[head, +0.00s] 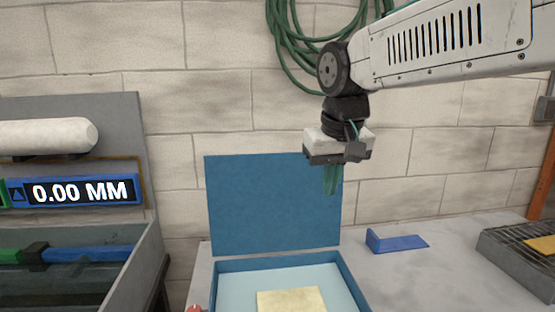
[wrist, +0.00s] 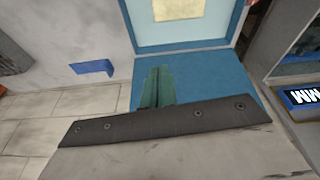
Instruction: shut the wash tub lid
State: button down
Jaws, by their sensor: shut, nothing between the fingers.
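The wash tub (head: 355,285) is a shallow blue box with a pale inside on the bench. Its blue lid (head: 262,212) stands upright at the back edge, open. A pale yellow block (head: 291,300) lies in the tub. My gripper (head: 332,192) has green fingers, shut and empty, pointing down at the lid's upper right part. In the wrist view the fingers (wrist: 156,88) overlap the lid (wrist: 205,78), with the tub rim (wrist: 190,46) above. I cannot tell whether the fingers touch the lid.
A blue angle bracket (head: 397,242) lies on the bench right of the tub. A grey tray with a grate (head: 520,258) is at the far right. A grey rack with a display reading 0.00 MM (head: 78,191) stands at the left. A green hose (head: 290,40) hangs on the block wall.

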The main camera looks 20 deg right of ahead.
jog(key=w+r+t, duration=0.1)
jog(key=w+r, duration=0.3)
jog(key=w, duration=0.7)
jog(key=r+m+t, duration=0.1)
jog(key=r, duration=0.1)
send_over(277, 159)
jog(key=w+d, duration=0.2)
jog(key=w, duration=0.3)
jog(key=shift+a+f, duration=0.15)
jog(key=shift+f, duration=4.6)
